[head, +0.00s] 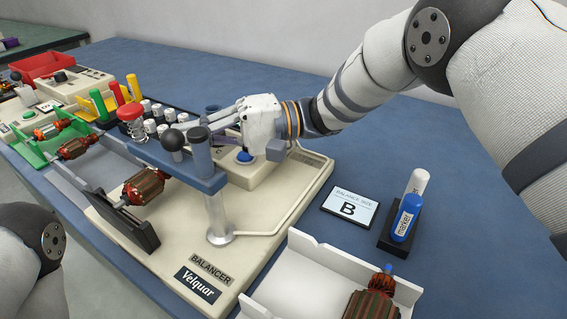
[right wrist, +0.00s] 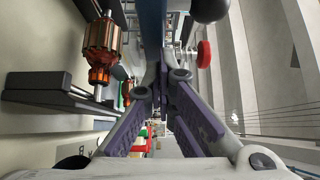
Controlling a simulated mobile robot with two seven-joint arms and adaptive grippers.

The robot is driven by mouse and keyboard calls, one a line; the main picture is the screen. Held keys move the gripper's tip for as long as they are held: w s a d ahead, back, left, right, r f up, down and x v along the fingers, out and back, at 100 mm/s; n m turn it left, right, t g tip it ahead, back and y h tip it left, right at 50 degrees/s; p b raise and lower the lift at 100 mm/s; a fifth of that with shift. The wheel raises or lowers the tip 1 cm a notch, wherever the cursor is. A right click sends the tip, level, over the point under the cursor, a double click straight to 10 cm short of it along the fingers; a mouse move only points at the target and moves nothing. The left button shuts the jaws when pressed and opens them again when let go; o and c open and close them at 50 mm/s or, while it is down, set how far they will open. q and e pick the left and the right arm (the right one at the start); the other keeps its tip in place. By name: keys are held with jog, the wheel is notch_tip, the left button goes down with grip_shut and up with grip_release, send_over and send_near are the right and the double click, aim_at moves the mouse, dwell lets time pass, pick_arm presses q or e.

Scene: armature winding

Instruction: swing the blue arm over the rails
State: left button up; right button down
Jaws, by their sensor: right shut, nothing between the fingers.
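The blue arm (head: 165,160) reaches from its post (head: 218,212) toward the far left, with a black ball knob (head: 173,140) on top. In the picture it passes just beyond the copper armature (head: 143,187), which sits at the black rail support (head: 125,222). I cannot tell whether the arm is directly above the rails. The arm (right wrist: 152,25) and knob (right wrist: 208,8) also show in the right wrist view, with the armature (right wrist: 101,42) to their left. My right gripper (head: 193,127) is shut and empty beyond the post, fingers pointing left; its tips (right wrist: 163,77) meet. My left gripper is out of view.
A red knob on a spring (head: 131,113) and several white-capped cylinders (head: 152,118) stand beyond the arm. A blue button (head: 245,156) is on the balancer below my right wrist. A white tray (head: 285,285), size card (head: 350,207) and markers (head: 406,218) stand at right.

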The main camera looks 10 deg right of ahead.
jog(key=shift+s+a+f, duration=0.15)
jog(key=shift+s+a, duration=0.15)
jog(key=shift+a, duration=0.05)
dwell(0.3)
jog(key=w+d, duration=0.1)
jog(key=d, duration=1.1)
jog(key=shift+w+d, duration=0.25)
jog(key=shift+w, duration=0.15)
